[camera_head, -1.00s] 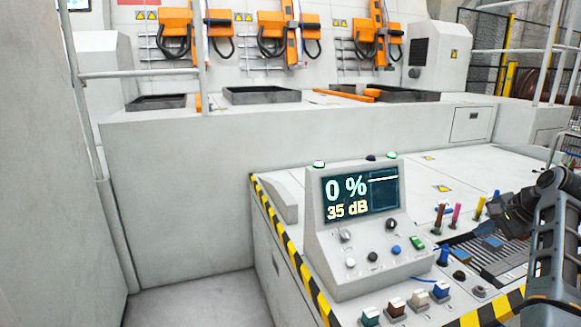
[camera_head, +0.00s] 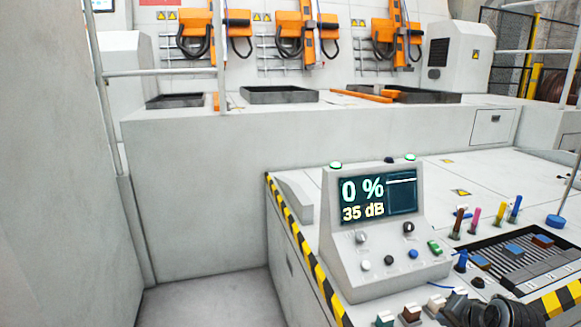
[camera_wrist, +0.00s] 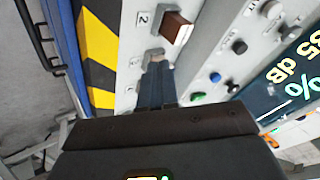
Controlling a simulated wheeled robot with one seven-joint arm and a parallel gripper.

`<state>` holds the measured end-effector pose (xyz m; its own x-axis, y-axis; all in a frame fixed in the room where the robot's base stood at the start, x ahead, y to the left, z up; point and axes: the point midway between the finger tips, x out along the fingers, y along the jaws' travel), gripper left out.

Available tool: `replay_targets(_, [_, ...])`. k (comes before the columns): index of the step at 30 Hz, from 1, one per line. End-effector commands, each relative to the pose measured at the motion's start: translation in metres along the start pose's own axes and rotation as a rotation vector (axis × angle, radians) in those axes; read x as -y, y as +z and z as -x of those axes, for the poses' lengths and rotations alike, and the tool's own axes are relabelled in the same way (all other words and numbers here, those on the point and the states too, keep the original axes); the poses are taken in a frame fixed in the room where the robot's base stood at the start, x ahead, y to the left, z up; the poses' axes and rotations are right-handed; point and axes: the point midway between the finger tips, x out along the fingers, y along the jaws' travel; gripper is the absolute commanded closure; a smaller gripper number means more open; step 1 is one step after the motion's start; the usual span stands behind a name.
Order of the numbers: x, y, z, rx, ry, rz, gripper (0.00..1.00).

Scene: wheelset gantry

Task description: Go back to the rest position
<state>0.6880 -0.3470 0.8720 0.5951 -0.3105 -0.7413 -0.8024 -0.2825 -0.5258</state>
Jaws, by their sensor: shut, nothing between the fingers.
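My gripper (camera_wrist: 157,82) shows in the wrist view with its two dark fingers together and nothing between them. The fingers are over the front edge of the console, beside the brown block button (camera_wrist: 174,28) marked 2. In the head view my dark gripper (camera_head: 450,306) is low at the right, close to the white block button (camera_head: 436,302). Whether it touches that button I cannot tell.
The display box (camera_head: 377,198) reads 0 % and 35 dB and stands close to my gripper. Coloured levers (camera_head: 475,220) and a dark slotted panel (camera_head: 520,262) are at the right. Striped edging (camera_head: 300,245) borders the console. Grey floor (camera_head: 215,300) is clear at the left.

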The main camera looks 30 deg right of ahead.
Motion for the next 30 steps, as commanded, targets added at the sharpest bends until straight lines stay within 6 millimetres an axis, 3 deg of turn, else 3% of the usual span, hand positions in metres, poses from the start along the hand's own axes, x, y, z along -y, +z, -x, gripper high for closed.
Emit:
replay_targets(1, [-0.006, 0.026, 0.003, -0.005, -0.006, 0.05, 1.0])
replay_targets(6, [-0.018, 0.093, 0.024, -0.051, -0.054, 0.226, 1.0])
replay_targets(11, [-0.029, 0.147, 0.057, -0.091, -0.114, 0.39, 1.0])
replay_targets(15, [-0.037, 0.187, 0.095, -0.127, -0.179, 0.53, 1.0])
replay_targets(22, [-0.047, 0.236, 0.173, -0.183, -0.306, 0.745, 1.0])
replay_targets(30, [-0.05, 0.266, 0.279, -0.254, -0.481, 0.965, 1.0])
